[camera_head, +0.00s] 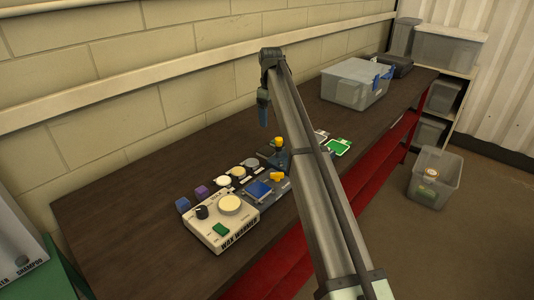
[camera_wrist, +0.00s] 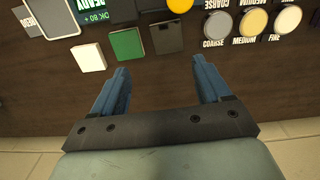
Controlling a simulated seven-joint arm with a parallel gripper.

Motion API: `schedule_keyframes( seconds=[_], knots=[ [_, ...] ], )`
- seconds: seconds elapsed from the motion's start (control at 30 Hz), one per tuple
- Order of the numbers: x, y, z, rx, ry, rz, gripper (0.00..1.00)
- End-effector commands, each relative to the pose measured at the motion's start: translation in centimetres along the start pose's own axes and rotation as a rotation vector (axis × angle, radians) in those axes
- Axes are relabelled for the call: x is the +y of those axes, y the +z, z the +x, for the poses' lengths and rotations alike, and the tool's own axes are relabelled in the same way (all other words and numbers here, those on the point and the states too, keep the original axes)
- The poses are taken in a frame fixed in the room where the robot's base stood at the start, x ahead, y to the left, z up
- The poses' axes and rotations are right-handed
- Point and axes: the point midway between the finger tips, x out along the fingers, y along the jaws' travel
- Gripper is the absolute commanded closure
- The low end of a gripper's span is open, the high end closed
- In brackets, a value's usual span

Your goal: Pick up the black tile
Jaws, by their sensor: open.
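The black tile (camera_wrist: 167,38) is a dark square lying flat on the brown bench in the wrist view, just beyond the gap between my fingertips. A green tile (camera_wrist: 127,44) lies close to its left, and a white tile (camera_wrist: 88,58) lies further left. My gripper (camera_wrist: 163,70) is open with nothing between its blue fingers. In the head view my gripper (camera_head: 263,122) hangs above the back of the bench, fingers pointing down, with one finger clearly seen. I cannot make out the black tile in the head view, where my arm covers part of the bench.
Round coarse, medium and fine pads (camera_wrist: 250,20) lie right of the tiles. A yellow knob (camera_head: 278,140) stands near my arm. A wax warmer (camera_head: 220,222) sits front left, with blue and purple cubes (camera_head: 201,192) behind it. A lidded grey bin (camera_head: 354,84) stands further back.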

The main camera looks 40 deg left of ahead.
Motion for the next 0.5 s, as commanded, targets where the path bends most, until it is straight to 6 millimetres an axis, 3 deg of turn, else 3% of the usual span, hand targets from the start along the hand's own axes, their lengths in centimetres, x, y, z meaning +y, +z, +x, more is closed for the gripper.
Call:
schedule_keyframes(
  seconds=[0.27, 0.5],
  knots=[
    [-1.1, -0.8, 1.1, 0.0, -0.014, -0.023, 0.23],
    [-1.1, -0.7, 4.8, -0.001, -0.014, -0.022, 0.23]
  ],
)
